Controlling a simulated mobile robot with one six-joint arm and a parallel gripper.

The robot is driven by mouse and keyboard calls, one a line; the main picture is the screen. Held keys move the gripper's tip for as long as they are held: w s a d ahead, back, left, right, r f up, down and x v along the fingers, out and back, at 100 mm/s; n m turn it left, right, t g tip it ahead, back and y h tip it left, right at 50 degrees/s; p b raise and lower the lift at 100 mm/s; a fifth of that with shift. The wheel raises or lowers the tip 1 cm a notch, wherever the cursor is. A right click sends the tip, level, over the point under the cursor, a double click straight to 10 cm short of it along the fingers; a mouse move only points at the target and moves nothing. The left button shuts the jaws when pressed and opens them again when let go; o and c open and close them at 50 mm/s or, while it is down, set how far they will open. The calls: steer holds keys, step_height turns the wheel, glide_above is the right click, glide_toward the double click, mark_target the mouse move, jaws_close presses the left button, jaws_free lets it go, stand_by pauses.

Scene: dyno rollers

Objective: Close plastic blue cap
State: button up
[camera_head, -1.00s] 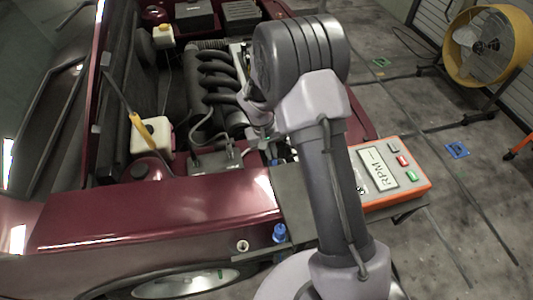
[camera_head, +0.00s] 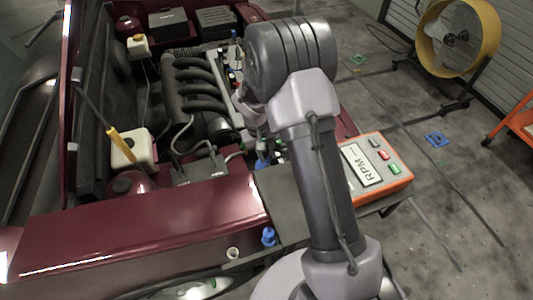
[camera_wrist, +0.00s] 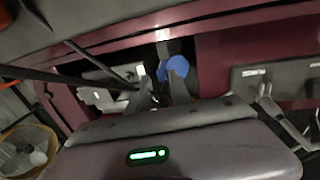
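A round blue cap (camera_wrist: 174,67) shows in the wrist view, just beyond the fingertips of my gripper (camera_wrist: 161,88). The fingers stand apart, with a gap between them, and I see nothing held. Whether a finger touches the cap, and whether the cap is open or closed, I cannot tell. In the head view a small blue part (camera_head: 262,163) shows in the engine bay beside my arm, which hides most of the gripper. I cannot tell if this is the same cap. Another blue object (camera_head: 269,237) stands on the ledge at the car's front.
A small pale ring (camera_head: 233,254) is beside the blue object on the ledge. An orange RPM meter (camera_head: 390,187) lies right of my arm. The dark red car body (camera_head: 150,225) and engine (camera_head: 190,95) lie left. A yellow fan (camera_head: 485,35) stands on open floor behind.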

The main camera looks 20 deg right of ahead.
mark_target(259, 166)
step_height(259, 166, up, 17)
steer(key=a+p, duration=0.3)
steer(key=p, duration=0.2)
steer(key=shift+f, duration=0.15)
